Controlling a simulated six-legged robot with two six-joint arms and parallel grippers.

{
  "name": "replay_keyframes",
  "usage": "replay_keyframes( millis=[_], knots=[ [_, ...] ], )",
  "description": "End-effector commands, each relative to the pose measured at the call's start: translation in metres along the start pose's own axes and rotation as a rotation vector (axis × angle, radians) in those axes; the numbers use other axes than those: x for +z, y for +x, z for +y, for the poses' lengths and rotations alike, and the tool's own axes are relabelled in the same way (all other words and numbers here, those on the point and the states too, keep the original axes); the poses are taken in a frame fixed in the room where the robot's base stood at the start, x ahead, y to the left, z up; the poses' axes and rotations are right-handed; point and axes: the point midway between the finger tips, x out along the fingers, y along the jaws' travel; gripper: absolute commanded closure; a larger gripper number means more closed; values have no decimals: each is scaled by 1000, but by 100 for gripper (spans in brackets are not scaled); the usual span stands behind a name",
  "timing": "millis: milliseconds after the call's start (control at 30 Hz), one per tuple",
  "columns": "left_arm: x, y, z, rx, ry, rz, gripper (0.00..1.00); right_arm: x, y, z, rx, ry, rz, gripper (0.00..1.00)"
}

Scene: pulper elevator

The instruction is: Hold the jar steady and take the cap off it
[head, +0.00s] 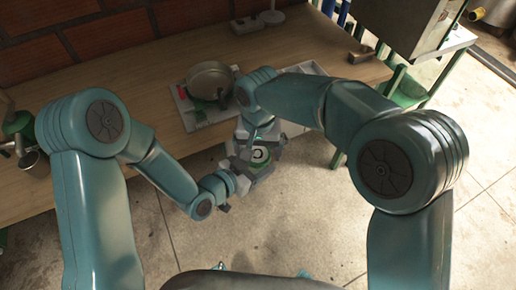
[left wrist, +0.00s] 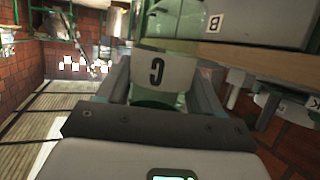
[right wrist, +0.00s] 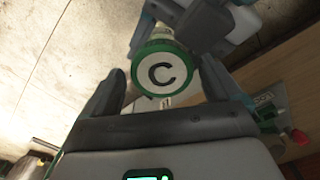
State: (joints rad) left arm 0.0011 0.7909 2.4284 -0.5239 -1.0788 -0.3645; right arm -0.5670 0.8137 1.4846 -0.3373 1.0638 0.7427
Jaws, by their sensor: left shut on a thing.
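In the head view the cap (head: 260,155) is partly ringed by gripper parts. My right gripper (right wrist: 160,70) is open, its fingers on either side of the cap; I cannot tell whether they touch it.
A wooden bench (head: 150,95) runs along the brick wall. A large grey machine (head: 408,35) stands at upper right. The concrete floor (head: 290,225) below the jar is clear.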

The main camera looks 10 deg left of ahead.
Motion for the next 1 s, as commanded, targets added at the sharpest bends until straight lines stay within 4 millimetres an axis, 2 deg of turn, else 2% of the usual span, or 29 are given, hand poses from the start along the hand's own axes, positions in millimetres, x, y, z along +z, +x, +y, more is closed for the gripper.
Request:
replay_keyframes(
  millis=[267,633,667,700,900,1000],
  knots=[
    [-1,0,0,2,3,2,100,0,-1,-1,-3,1,1,3],
    [-1,0,1,2,2,2,100,0,-44,-1,-3,2,2,3],
    [-1,0,1,2,2,2,100,0,-45,-1,-3,2,1,7],
    [-1,0,1,2,2,2,100,0,-47,-1,-3,10,2,7],
    [-1,0,0,2,2,2,100,0,-74,-2,-5,204,2,7],
    [-1,0,0,2,2,2,100,0,-77,-1,-3,256,0,7]
  ],
)
